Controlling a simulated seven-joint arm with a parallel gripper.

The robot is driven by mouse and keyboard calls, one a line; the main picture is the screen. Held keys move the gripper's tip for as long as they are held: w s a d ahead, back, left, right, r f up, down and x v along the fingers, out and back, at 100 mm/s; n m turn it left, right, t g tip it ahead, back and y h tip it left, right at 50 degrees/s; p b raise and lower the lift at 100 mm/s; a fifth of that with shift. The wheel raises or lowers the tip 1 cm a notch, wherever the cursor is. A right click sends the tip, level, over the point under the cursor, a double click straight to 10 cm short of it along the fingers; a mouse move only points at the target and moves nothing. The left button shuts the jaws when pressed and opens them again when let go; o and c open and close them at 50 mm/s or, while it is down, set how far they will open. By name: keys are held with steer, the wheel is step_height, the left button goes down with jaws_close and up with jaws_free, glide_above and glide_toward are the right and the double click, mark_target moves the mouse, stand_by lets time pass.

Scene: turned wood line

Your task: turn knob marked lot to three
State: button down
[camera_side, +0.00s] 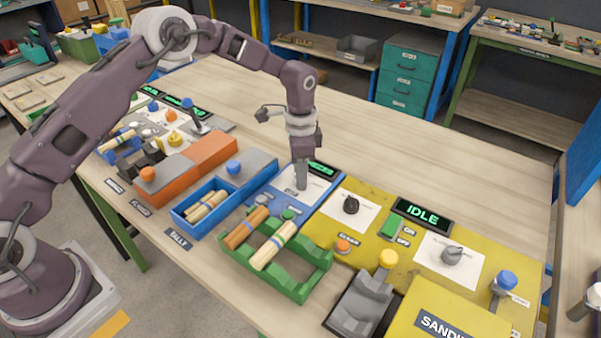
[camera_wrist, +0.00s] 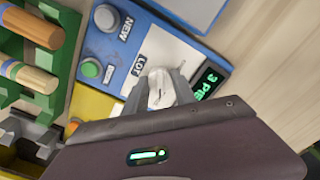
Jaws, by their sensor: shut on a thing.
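The lot knob (camera_wrist: 160,88) is pale grey and stands on a white plate in the blue panel (camera_side: 262,192), beside the label LOT (camera_wrist: 139,65). My gripper (camera_side: 301,184) points down over this panel and hides the knob in the side view. In the wrist view its two fingers (camera_wrist: 161,90) are on either side of the knob, shut on it. The display (camera_wrist: 207,80) on the panel begins with "3 PIE" in green; the rest is cut off. I cannot make out the knob's scale or pointer.
A green button (camera_wrist: 90,67) and a grey button (camera_wrist: 106,17) marked NEW sit near the knob. A green rack (camera_side: 318,258) with turned wood pieces stands in front. A yellow panel (camera_side: 372,223) with dark knobs and an IDLE display (camera_side: 422,215) lies to the right.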

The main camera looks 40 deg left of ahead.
stand_by(0.4)
steer(key=c, duration=1)
jaws_free()
steer(key=shift+r, duration=0.1)
step_height(320, 180, up, 7)
steer(key=shift+r, duration=0.2)
steer(key=s+a+r+n+t, duration=0.1)
steer(key=s+a+r+n, duration=0.1)
steer(key=s+r, duration=0.55)
steer(key=s+a+r+n+t, duration=0.15)
steer(key=s+r, duration=0.35)
steer(key=r, duration=0.5)
steer(key=s+n+t, duration=0.1)
steer(key=s+n, duration=0.1)
steer(key=s, duration=0.5)
steer(key=s+a+n+t, duration=0.1)
steer(key=s+n, duration=0.1)
steer(key=s, duration=0.6)
steer(key=s+a+n+t, duration=0.1)
steer(key=s+n, duration=0.1)
steer(key=s, duration=0.6)
